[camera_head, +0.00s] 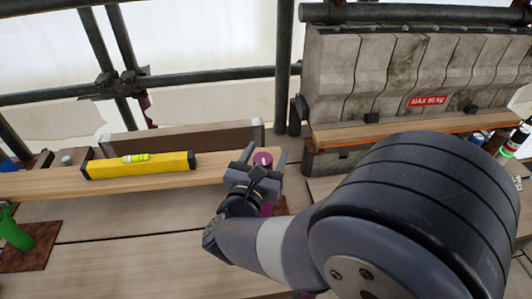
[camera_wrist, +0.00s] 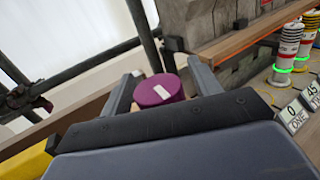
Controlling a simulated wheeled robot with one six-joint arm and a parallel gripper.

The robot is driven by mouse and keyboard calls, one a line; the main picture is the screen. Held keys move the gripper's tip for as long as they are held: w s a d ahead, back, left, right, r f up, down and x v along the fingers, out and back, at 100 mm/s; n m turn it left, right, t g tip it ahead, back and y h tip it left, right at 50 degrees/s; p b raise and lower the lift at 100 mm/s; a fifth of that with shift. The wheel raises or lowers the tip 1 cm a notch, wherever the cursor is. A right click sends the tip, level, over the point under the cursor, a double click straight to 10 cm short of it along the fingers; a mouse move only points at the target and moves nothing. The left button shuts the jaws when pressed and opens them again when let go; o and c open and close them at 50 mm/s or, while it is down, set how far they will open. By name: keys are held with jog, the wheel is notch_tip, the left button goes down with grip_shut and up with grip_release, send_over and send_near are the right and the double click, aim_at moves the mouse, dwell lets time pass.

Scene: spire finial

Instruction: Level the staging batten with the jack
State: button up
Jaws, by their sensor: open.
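The wooden staging batten (camera_head: 50,184) runs across the left of the head view. A yellow spirit level (camera_head: 138,165) with a green vial lies on it; its end also shows in the wrist view (camera_wrist: 35,163). At the batten's right end is a purple jack knob (camera_head: 263,159) with a white mark on top, also in the wrist view (camera_wrist: 158,91). My gripper (camera_head: 264,157) is open, its two fingers on either side of the knob; I cannot tell whether they touch it. The jack's lower part is mostly hidden by my gripper. The bubble is too small to read.
Dark scaffold tubes (camera_head: 284,65) cross behind. A green object (camera_head: 15,230) stands at the left. Ringed posts (camera_wrist: 290,45) and number plates (camera_wrist: 293,115) are at the right.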

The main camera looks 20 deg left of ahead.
jog(key=c, duration=1)
jog(key=y+b, duration=0.1)
jog(key=b, duration=0.2)
jog(key=shift+f+n, duration=0.25)
jog(key=shift+n, duration=0.05)
jog(key=shift+f+y+b, duration=0.1)
jog(key=shift+y+b, duration=0.2)
jog(key=shift+b, duration=0.5)
